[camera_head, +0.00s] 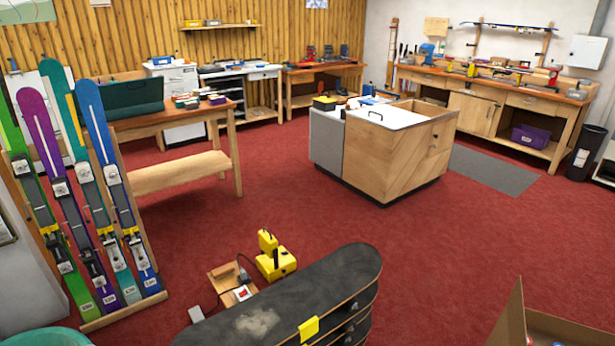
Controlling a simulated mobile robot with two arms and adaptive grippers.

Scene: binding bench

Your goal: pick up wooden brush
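I cannot make out a wooden brush in the head view. Several small items lie on the wooden table (128,125) at the left and on the wood-sided island cabinet (392,160) in the middle, but they are too small to tell apart. More small tools lie on the long workbench (490,92) along the right wall, also too small to name. Neither of my grippers is in view, so I cannot see whether they are open or shut.
Several skis (95,150) stand in a rack at the left. A black-topped piece (290,300) and a yellow machine (275,262) stand close in front. An open box (507,320) is at the lower right.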

